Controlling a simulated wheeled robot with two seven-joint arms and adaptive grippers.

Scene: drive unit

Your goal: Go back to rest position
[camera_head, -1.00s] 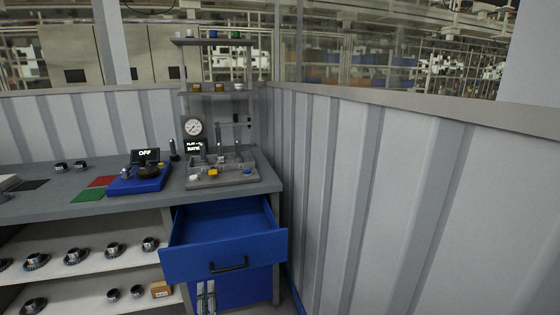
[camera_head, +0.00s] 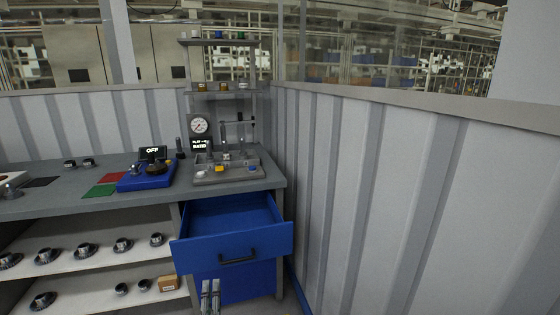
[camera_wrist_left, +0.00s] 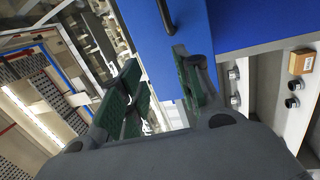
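My left gripper (camera_head: 210,297) shows at the bottom of the head view, in front of the blue cabinet and below the drawer handle. In the left wrist view its two green-padded fingers (camera_wrist_left: 157,68) stand apart with nothing between them. The blue drawer (camera_head: 233,243) under the workbench is pulled out and looks empty inside. Its dark handle (camera_head: 238,258) is apart from my fingers; a handle also shows at the top of the wrist view (camera_wrist_left: 166,14). My right gripper is in neither view.
The grey workbench (camera_head: 62,203) carries a blue unit with an OFF display (camera_head: 146,180) and a test fixture with a gauge (camera_head: 226,174). Shelves at left hold several round parts and a small box (camera_head: 169,283). A ribbed wall (camera_head: 400,190) closes the right side.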

